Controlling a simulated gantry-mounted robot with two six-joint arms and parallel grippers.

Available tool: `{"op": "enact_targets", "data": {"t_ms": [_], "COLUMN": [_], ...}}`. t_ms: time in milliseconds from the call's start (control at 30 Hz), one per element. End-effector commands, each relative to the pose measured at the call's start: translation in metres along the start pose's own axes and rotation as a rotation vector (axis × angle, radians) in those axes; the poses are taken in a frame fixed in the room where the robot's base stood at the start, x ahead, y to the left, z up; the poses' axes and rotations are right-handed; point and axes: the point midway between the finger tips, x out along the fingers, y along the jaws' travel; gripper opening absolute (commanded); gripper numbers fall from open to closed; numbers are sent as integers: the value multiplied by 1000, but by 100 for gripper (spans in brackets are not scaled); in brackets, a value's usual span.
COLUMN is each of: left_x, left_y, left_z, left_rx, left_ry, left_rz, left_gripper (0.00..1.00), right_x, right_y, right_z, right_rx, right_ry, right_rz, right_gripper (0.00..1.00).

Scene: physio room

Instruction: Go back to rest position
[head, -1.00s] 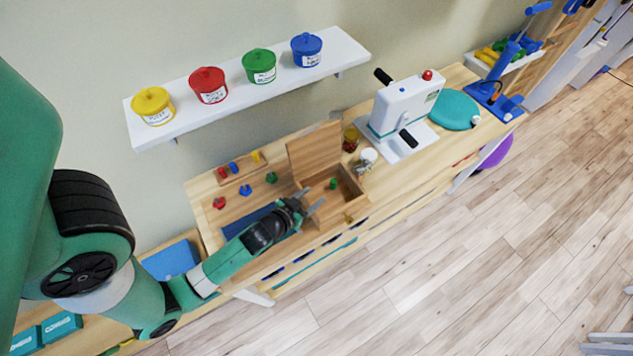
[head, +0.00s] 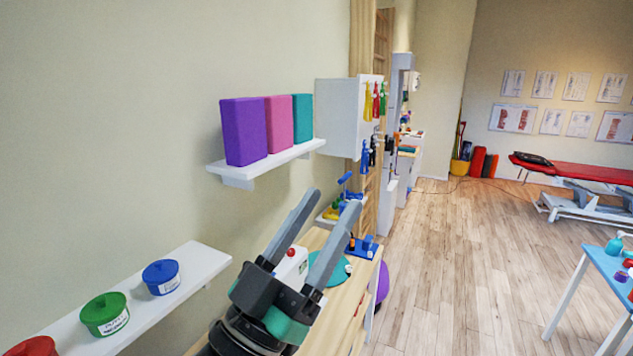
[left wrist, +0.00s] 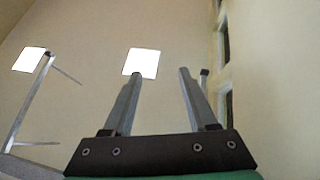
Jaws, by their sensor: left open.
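My left gripper (head: 308,240) is raised in front of the wooden bench (head: 347,312) in the head view, its two fingers apart and pointing up. Nothing is between the fingers. In the left wrist view the same open gripper (left wrist: 155,88) points at the ceiling, with bright lamp panels beyond it. My right gripper is not in either view.
A wall shelf with a green tub (head: 104,314) and a blue tub (head: 161,277) is at the lower left. A higher shelf holds purple (head: 243,131), pink and teal blocks. The wooden floor (head: 470,260) at right is open. A red treatment table (head: 580,168) stands far right.

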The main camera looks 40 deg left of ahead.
Motion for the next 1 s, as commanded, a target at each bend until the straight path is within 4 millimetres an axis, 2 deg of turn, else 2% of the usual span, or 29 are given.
{"op": "enact_targets", "data": {"t_ms": [33, 100, 200, 567, 667, 767, 1000], "left_x": [4, 5, 3, 8, 21, 43, 108], "left_y": [16, 31, 41, 42, 43, 45, 49], "left_z": [-38, -73, -98, -107, -126, -157, -247], "left_rx": [-12, -20, -27, -27, -27, -27, -27], "left_ry": [76, 145, 194, 201, 201, 200, 201], "left_rz": [36, 71, 97, 99, 99, 98, 98], "left_gripper": [58, 58, 58, 58, 58, 58, 58], "right_x": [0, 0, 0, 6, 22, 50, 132], "right_y": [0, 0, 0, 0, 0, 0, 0], "right_z": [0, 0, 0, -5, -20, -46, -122], "right_rx": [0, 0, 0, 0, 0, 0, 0], "right_ry": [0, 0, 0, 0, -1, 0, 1], "right_rz": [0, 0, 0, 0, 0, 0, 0], "right_gripper": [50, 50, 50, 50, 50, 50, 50]}}
